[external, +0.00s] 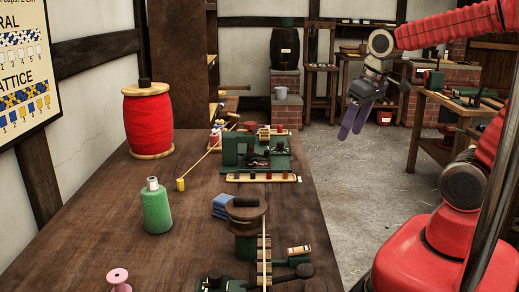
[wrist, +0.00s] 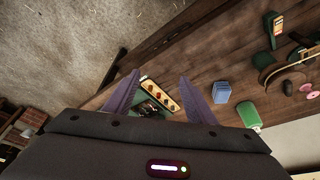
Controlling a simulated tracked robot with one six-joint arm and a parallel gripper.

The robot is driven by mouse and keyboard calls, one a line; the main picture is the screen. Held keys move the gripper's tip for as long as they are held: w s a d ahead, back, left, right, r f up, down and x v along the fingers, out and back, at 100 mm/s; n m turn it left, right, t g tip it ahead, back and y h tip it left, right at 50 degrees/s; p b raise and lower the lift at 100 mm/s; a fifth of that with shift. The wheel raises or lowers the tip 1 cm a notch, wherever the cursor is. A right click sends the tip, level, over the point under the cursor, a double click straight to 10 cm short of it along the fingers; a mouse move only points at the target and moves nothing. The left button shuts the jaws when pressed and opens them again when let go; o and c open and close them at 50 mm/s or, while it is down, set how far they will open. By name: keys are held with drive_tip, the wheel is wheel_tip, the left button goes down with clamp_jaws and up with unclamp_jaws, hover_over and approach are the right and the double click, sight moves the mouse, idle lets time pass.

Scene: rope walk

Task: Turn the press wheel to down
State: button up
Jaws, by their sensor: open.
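I cannot single out the press wheel with certainty. A green machine (external: 250,150) with dark parts stands at the bench's right edge in the external view. In the wrist view, part of a green machine (wrist: 148,108) shows between my fingers. A dark round wheel-like drum (external: 246,208) on a green base stands nearer. At the front edge is a green fixture with a black-ended bar (external: 290,276). My gripper (external: 351,134) hangs over the floor right of the bench, clear of these things. Its purple fingers (wrist: 158,76) are apart and empty.
The bench (external: 90,210) also carries a red spool (external: 148,120), a green bottle (external: 156,208), blue blocks (external: 225,205) and a pink spool (external: 119,281). A strip with coloured pegs (external: 262,178) lies before the green machine. The floor (external: 350,210) beside the bench is clear.

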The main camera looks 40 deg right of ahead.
sight(251, 123)
drive_tip(key=shift+o, duration=0.6)
drive_tip(key=w+d, duration=0.1)
drive_tip(key=w, duration=2.9)
drive_tip(key=shift+w, duration=0.4)
drive_tip(key=w+r, duration=0.5)
drive_tip(key=shift+w+t, duration=0.3)
drive_tip(key=shift+w, duration=0.1)
drive_tip(key=x, duration=1.3)
drive_tip(key=shift+w+d+f, duration=0.1)
drive_tip(key=shift+w+f, duration=0.1)
drive_tip(key=c, duration=1.1)
drive_tip(key=shift+o, duration=0.2)
